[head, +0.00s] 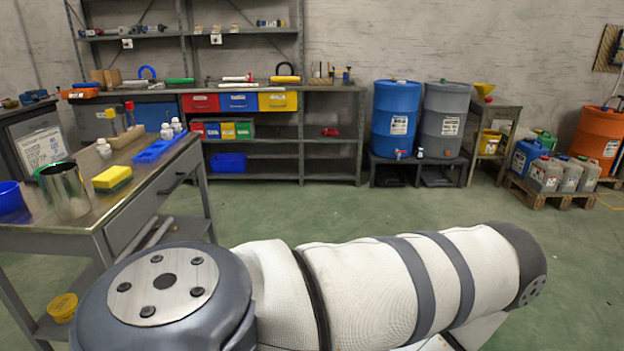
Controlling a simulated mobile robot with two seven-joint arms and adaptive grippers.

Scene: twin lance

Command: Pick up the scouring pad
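The scouring pad (112,178) is a yellow sponge block with a green layer underneath. It lies on the metal-topped worktable (152,172) at the left, near the table's front right edge. A shiny metal cup (65,191) stands just to its left. Part of one of my arms crosses the lower middle of the head view, in front of the table's near right side. Neither gripper shows, and nothing is seen touching the pad.
On the table are a blue bin (10,198), a blue tray (158,149) and small white bottles. A shelf unit (240,90) stands along the back wall. Blue (396,112) and grey (444,112) drums stand right of it. Green floor (400,205) is open between.

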